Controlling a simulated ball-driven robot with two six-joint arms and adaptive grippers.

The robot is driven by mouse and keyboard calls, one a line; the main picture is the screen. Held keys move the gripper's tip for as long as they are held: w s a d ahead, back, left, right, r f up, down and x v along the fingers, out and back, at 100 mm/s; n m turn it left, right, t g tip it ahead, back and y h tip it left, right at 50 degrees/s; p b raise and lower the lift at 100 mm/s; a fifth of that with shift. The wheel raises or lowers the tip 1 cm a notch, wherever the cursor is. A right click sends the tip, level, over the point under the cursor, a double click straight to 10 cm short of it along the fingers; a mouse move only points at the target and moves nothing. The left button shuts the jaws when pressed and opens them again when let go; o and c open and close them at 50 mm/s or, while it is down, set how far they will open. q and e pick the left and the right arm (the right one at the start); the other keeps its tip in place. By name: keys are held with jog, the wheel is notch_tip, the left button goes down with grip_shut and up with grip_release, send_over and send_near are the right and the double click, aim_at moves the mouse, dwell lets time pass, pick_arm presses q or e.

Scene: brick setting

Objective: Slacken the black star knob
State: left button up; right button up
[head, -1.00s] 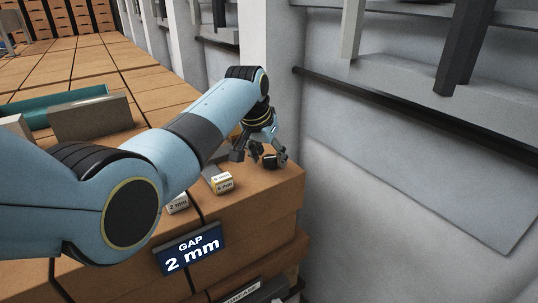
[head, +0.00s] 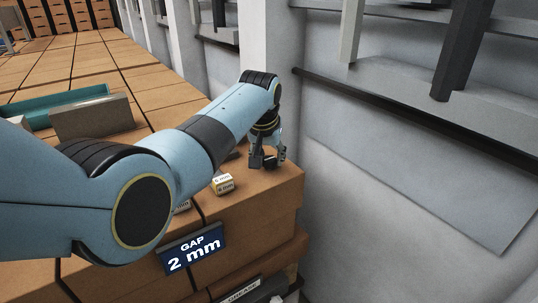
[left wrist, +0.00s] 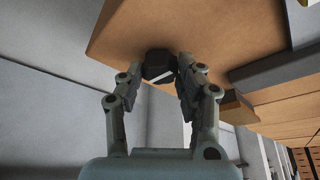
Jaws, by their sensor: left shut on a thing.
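The black star knob (left wrist: 158,65) sits between the fingertips of my left gripper (left wrist: 160,72) in the left wrist view, with a pale line across it. The gripper is shut on it. In the head view my left gripper (head: 268,160) points down at the right end of the brick-coloured block top (head: 285,180), and its fingers mostly hide the knob there. My right gripper is not in view.
A small block marked in mm (head: 222,184) stands left of the gripper, with another partly behind my arm. A blue sign reading "GAP 2 mm" (head: 193,249) is on the front face. A grey block (head: 92,118) and a teal tray (head: 38,114) lie farther left. A pale wall (head: 400,150) stands at right.

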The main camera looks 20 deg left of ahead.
pick_arm(q)
jog(key=o, duration=1.1)
jog(key=shift+o, duration=0.2)
jog(key=shift+r, duration=0.15)
jog(key=v, duration=1.1)
jog(key=shift+s+r, duration=0.15)
jog(key=shift+r, duration=0.15)
